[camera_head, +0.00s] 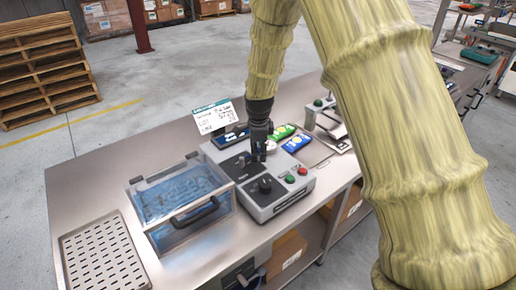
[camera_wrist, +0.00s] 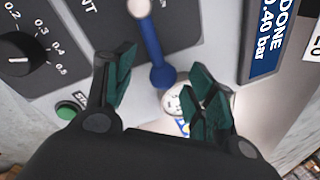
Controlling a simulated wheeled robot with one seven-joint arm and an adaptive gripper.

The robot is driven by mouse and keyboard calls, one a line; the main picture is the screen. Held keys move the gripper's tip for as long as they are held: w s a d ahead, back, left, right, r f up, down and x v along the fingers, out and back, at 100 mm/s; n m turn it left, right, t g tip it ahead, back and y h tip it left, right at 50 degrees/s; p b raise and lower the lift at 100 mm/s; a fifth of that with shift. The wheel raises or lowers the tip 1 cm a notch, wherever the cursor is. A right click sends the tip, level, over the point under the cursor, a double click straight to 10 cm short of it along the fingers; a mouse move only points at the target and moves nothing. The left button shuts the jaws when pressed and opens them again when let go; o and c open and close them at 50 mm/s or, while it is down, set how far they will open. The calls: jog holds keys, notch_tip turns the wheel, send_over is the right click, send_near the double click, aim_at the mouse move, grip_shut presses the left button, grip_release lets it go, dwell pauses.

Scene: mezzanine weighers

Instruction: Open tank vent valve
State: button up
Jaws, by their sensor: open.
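In the wrist view, a blue lever (camera_wrist: 152,45) with a white tip runs from a round blue hub toward the top edge, beside a dark panel with the partly visible letters "NT". My gripper (camera_wrist: 162,88) is open, its two dark green fingers on either side of the hub end, and nothing is held. Whether a finger touches the lever cannot be told. The clear tank (camera_head: 165,215) with blue contents and a dark handle stands left of the box.
A perforated tray (camera_head: 105,252) lies at the bench's left end.

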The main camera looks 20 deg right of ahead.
jog(key=shift+f, duration=0.15)
grip_shut()
